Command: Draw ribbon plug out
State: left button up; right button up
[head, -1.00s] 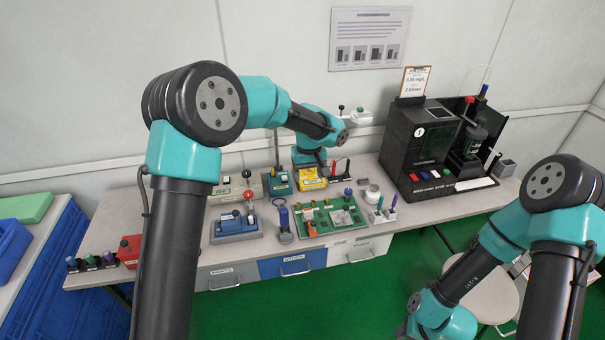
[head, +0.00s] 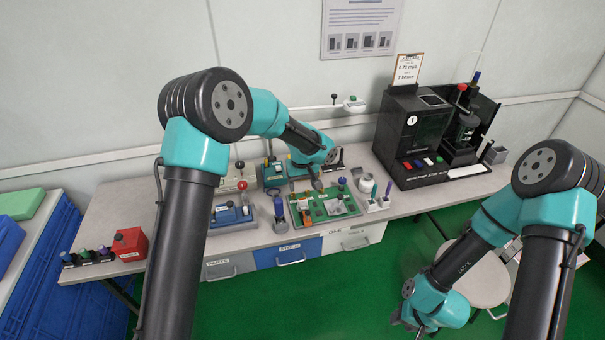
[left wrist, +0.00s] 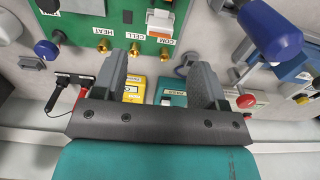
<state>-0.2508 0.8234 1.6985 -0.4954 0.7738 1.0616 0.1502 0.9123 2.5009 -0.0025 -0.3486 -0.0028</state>
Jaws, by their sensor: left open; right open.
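The green circuit board (head: 352,211) lies on the bench in the head view, with an orange part (head: 307,219) and a pale square part on it. In the left wrist view the green board (left wrist: 128,14) fills the top, with labels HEAT, CELL and COM. A white connector (left wrist: 160,19) sits beside the COM label; I cannot tell whether it is the ribbon plug. My left gripper (head: 317,183) is at the board's back edge; its open, empty fingers (left wrist: 160,72) show in the wrist view. My right gripper (head: 407,321) is open, low at right, away from the bench.
A yellow box (left wrist: 134,88) and a teal box (left wrist: 172,92) stand behind the board. A black machine (head: 412,135) stands at the right. A red box (head: 130,244) is far left.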

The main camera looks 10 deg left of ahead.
aim_at(302, 200)
pick_arm(q)
notch_tip(302, 200, down, 9)
jog(key=shift+r, duration=0.15)
jog(key=shift+c, duration=0.4)
grip_shut()
dwell(0.6)
